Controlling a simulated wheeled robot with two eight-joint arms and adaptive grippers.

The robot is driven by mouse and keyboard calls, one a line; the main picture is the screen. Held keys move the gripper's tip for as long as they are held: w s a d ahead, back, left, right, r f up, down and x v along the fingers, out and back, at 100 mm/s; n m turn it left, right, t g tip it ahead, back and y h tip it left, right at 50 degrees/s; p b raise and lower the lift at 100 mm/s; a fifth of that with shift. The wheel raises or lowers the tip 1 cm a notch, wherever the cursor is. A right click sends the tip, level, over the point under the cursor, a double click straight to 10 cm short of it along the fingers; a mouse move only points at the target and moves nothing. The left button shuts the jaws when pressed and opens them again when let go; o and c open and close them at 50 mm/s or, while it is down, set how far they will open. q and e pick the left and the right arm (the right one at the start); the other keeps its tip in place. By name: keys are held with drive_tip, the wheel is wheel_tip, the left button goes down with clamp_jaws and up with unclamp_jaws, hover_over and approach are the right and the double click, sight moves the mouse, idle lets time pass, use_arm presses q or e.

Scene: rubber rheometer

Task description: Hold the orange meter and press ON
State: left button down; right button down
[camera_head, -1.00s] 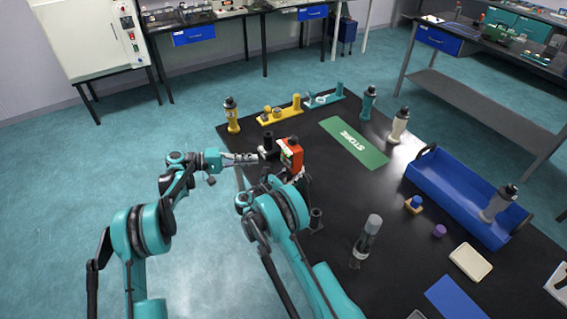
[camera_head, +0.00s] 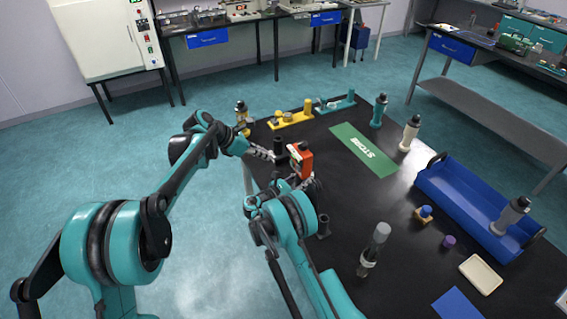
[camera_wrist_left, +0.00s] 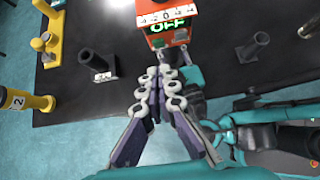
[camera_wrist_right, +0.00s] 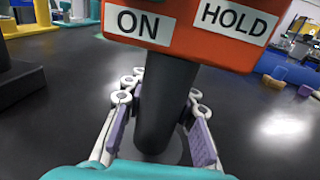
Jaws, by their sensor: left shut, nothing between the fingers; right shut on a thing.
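The orange meter (camera_head: 301,160) stands upright near the left edge of the black table. In the right wrist view the meter's body (camera_wrist_right: 200,22) carries ON and HOLD labels above a dark round handle (camera_wrist_right: 166,105). My right gripper (camera_wrist_right: 165,95) is shut around that handle. In the left wrist view the meter (camera_wrist_left: 168,12) shows a display reading OFF. My left gripper (camera_wrist_left: 158,78) is shut and empty, its fingertips just short of the meter's display side. In the head view the left gripper (camera_head: 271,154) is left of the meter; I cannot tell whether it touches.
Dark upright holders (camera_head: 323,226) (camera_wrist_left: 92,62) stand near the meter. A yellow rack (camera_head: 291,119) is at the back, beside a green STORE mat (camera_head: 365,150). A blue tray (camera_head: 455,192) and a grey-topped bottle (camera_head: 374,250) are to the right.

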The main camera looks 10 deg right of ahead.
sight(291, 162)
idle(0.3)
use_arm(q)
drive_tip(key=x, duration=1)
drive_tip(key=shift+w+d, duration=0.25)
drive_tip(key=shift+d, duration=0.7)
use_arm(e)
drive_tip(key=shift+a, duration=0.1)
use_arm(q)
drive_tip(key=shift+r, duration=0.15)
drive_tip(key=v, duration=1)
drive_tip(key=shift+a, duration=0.15)
use_arm(e)
drive_tip(key=c, duration=1.1)
unclamp_jaws()
